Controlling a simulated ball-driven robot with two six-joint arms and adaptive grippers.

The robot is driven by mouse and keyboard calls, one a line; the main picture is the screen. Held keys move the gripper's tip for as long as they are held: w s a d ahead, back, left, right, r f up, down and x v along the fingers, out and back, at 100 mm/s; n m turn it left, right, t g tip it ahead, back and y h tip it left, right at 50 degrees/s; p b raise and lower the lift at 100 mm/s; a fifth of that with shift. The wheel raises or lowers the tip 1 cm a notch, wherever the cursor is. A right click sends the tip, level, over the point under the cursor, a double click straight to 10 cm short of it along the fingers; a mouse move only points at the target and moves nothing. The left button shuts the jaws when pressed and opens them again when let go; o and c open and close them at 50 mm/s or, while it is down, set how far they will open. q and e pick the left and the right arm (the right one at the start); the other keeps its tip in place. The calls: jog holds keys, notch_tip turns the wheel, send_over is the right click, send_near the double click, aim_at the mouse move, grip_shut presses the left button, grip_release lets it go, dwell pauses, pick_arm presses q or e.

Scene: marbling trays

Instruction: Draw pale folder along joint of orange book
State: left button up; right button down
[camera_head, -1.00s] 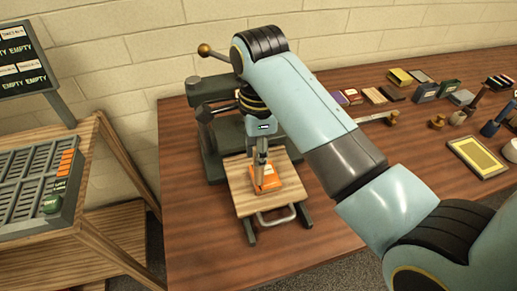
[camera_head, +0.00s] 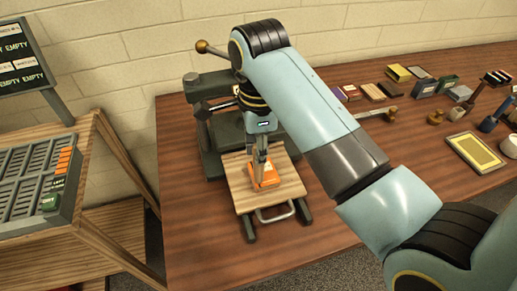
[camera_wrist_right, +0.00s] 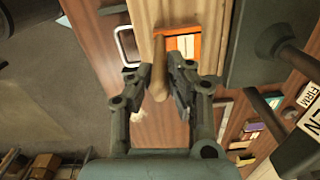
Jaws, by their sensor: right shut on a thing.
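The orange book (camera_head: 270,178) lies on the pale wooden board of the press (camera_head: 237,193). It also shows in the right wrist view (camera_wrist_right: 185,43), partly hidden by the gripper and the folder. My right gripper (camera_head: 260,160) points down over the book's left part. In the right wrist view my right gripper (camera_wrist_right: 165,82) is shut on the pale folder (camera_wrist_right: 159,70), a tan, rounded stick reaching toward the book's left edge. I cannot tell whether its tip touches the book. My left gripper is not in view.
The dark press frame (camera_head: 212,155) stands behind the board, with a metal handle (camera_head: 276,214) at the front. A slotted rack (camera_head: 30,185) stands at left. Several small books (camera_head: 398,73) and a yellow-topped tray (camera_head: 477,152) lie at right. The table's front is clear.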

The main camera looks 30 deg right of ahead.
jog(key=shift+r, duration=3.15)
